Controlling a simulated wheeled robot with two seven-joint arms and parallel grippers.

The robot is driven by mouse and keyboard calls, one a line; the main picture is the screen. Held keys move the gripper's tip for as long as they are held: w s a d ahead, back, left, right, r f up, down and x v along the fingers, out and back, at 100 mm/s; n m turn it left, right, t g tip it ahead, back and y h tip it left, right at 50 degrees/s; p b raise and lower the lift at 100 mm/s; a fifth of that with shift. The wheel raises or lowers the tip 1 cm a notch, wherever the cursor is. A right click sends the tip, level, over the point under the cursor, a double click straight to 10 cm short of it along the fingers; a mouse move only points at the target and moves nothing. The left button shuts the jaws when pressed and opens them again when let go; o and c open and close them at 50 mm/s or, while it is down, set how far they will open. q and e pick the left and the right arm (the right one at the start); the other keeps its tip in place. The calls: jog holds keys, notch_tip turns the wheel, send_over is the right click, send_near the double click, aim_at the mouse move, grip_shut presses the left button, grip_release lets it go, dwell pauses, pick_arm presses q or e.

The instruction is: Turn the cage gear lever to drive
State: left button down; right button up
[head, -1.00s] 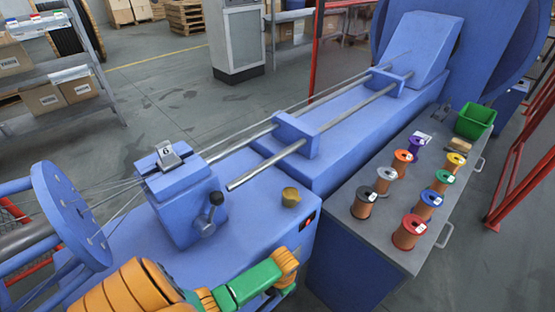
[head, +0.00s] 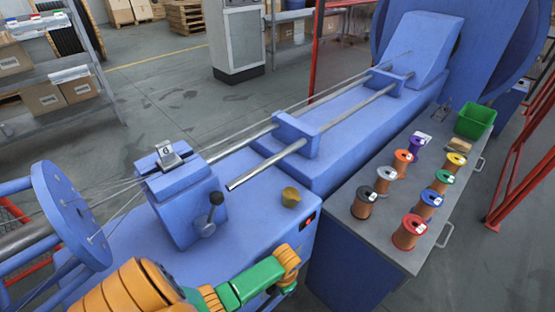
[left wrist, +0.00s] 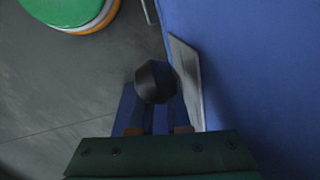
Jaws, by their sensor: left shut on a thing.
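In the left wrist view a dark faceted lever knob (left wrist: 155,80) stands at the tips of my left gripper (left wrist: 156,103), which is shut on it. A light plate (left wrist: 187,78) lies beside the knob on a blue machine wall (left wrist: 245,75). I take this to be the cage gear lever, but its shaft and any drive marking are hidden. In the head view my left arm reaches in at the bottom, along the front of the blue machine (head: 262,216); its fingers and this knob are hidden there. My right gripper is not in view.
Another black-knobbed lever (head: 215,200) stands on the blue die block, near a brass piece (head: 291,197). The spoked disc (head: 70,215) with wires is at left. A grey bench (head: 375,232) with several coloured spools is at right. Open floor (head: 170,90) lies behind.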

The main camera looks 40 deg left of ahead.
pick_arm(q)
jog(key=shift+w+r+g+b, duration=0.15)
jog(key=shift+w+g+b, duration=0.5)
jog(key=shift+w+g, duration=0.15)
jog(key=w+g+b, duration=0.1)
jog(key=b, duration=0.3)
jog(key=w+g+b, duration=0.1)
jog(key=g+b, duration=0.1)
jog(key=b, duration=0.3)
jog(key=w+g+b, duration=0.1)
jog(key=b, duration=0.3)
jog(key=shift+d+r+g+y+b, duration=0.25)
jog(key=shift+r+g+y+b, duration=0.05)
jog(key=shift+g+b, duration=0.1)
jog(key=shift+w+r+b, duration=0.15)
jog(key=shift+r+b, duration=0.15)
jog(key=shift+b, duration=0.1)
jog(key=c, duration=1.2)
grip_release()
jog(key=shift+o, duration=0.2)
jog(key=shift+r, duration=0.1)
